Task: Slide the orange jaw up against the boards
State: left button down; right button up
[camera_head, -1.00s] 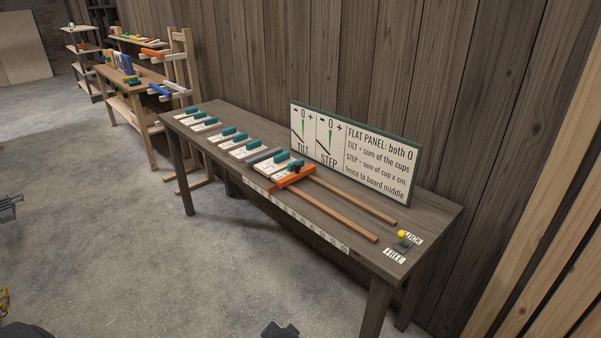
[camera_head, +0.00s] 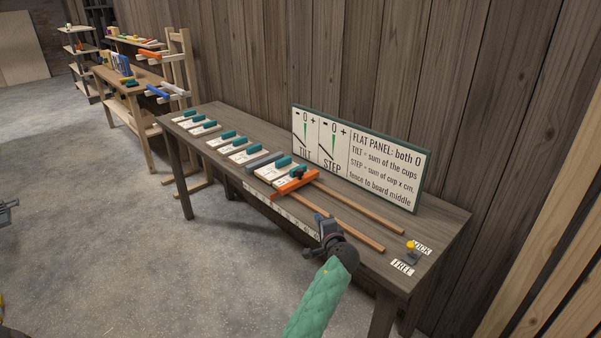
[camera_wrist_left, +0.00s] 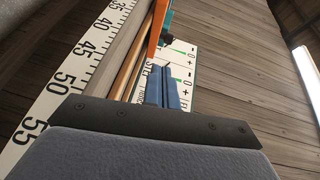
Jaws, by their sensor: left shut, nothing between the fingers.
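The orange jaw (camera_head: 297,184) lies across two wooden rails (camera_head: 348,227) on the bench, with a teal and dark fitting on top. It sits close to the right end of the row of pale boards (camera_head: 268,173); I cannot tell whether it touches them. My left gripper (camera_head: 321,220) is shut and empty, at the bench's front edge, to the right of the jaw and apart from it. In the left wrist view its fingers (camera_wrist_left: 163,86) point toward the orange jaw (camera_wrist_left: 157,28), beside the rails. My right gripper is not in view.
A numbered scale (camera_head: 283,215) runs along the bench front. A sign board (camera_head: 357,155) stands behind the rails. A yellow-knobbed lever (camera_head: 411,245) stands by the LOCK and FREE labels at the right end. Shelves with clamps (camera_head: 140,80) stand far left.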

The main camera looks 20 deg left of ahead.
aim_at(302, 179)
jog(key=i+j, duration=0.25)
jog(key=j, duration=0.15)
jog(key=i+j, duration=0.2)
jog(key=j, duration=0.15)
jog(key=i+j, duration=0.25)
jog(key=j, duration=0.15)
